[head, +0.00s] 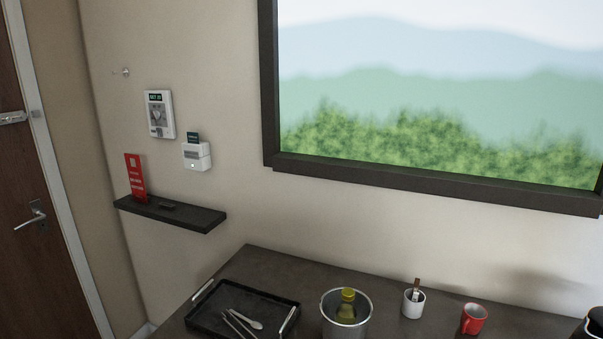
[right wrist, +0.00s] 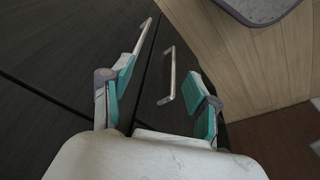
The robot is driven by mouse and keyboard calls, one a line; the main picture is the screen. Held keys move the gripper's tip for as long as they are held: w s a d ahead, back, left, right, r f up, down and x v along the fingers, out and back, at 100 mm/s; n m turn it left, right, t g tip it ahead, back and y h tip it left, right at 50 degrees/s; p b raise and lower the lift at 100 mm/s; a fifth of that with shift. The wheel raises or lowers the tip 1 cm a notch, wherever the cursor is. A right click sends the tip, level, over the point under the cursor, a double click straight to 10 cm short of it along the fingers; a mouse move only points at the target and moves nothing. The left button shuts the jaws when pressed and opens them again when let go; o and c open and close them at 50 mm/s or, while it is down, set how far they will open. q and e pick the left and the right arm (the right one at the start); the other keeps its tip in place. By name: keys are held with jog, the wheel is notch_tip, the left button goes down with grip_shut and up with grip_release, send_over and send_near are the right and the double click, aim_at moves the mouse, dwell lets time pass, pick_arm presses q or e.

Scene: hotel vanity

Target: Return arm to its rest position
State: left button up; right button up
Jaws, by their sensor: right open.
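My right gripper (right wrist: 164,95) shows in the right wrist view. Its two fingers with teal pads stand wide apart, with nothing between them. Beyond the fingers are dark cabinet fronts (right wrist: 60,50) with metal bar handles (right wrist: 171,78); I cannot tell how near they are, and no contact is visible. Neither gripper shows in the head view, and my left gripper is in no view.
The vanity top (head: 260,262) holds a black tray (head: 205,302) with tongs and a spoon, a metal bucket (head: 329,318) with a bottle, a white cup (head: 413,304) and a red mug (head: 474,319). A wall shelf (head: 190,218) holds a red sign (head: 135,178). Wooden floor (right wrist: 235,60) lies beside the cabinet.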

pick_arm(q)
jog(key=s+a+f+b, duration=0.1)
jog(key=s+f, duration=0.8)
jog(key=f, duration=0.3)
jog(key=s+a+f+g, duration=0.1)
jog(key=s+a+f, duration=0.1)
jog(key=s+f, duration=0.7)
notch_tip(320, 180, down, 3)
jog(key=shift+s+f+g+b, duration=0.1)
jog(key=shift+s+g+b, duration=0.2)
jog(key=shift+b, duration=0.1)
pick_arm(e)
jog(key=s+d+f, duration=0.1)
jog(key=s+f, duration=0.8)
jog(key=f, duration=0.3)
jog(key=s+d+f+g, duration=0.1)
jog(key=s+d+f, duration=0.1)
jog(key=s+f, duration=0.7)
notch_tip(320, 180, down, 3)
jog(key=shift+s+d+f+g, duration=0.1)
jog(key=shift+s+d+g, duration=0.05)
jog(key=shift+s+g, duration=0.15)
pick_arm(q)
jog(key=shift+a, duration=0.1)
